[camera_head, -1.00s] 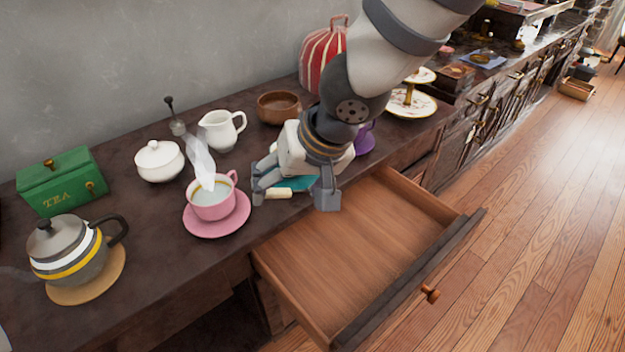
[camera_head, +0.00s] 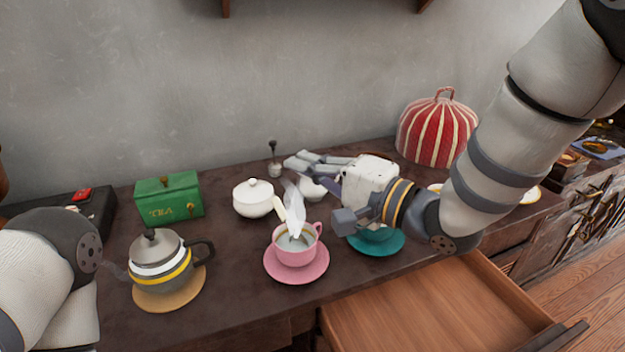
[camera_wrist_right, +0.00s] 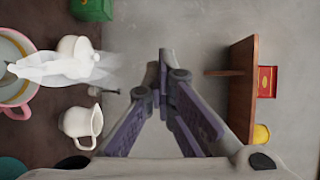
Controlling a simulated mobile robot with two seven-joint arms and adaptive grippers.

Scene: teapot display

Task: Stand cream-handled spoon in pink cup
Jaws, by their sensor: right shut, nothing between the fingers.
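The pink cup (camera_head: 297,255) stands on its pink saucer (camera_head: 297,276), with white steam rising from it. A cream handle (camera_head: 281,208) sticks up above the cup's rim and leans to the left; its lower end is hidden inside. In the right wrist view part of the pink cup (camera_wrist_right: 24,109) shows at the left edge. My right gripper (camera_head: 293,160) is behind and above the cup, apart from it. In the wrist view its fingertips (camera_wrist_right: 160,60) meet with nothing between them. My left arm shows at the lower left, but its gripper is out of view.
A white sugar bowl (camera_head: 253,200) and a white jug (camera_head: 311,188) stand behind the cup. A grey teapot (camera_head: 160,262) and green tea box (camera_head: 169,201) are left. A teal saucer (camera_head: 392,247) is right, behind the open drawer (camera_head: 430,315).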

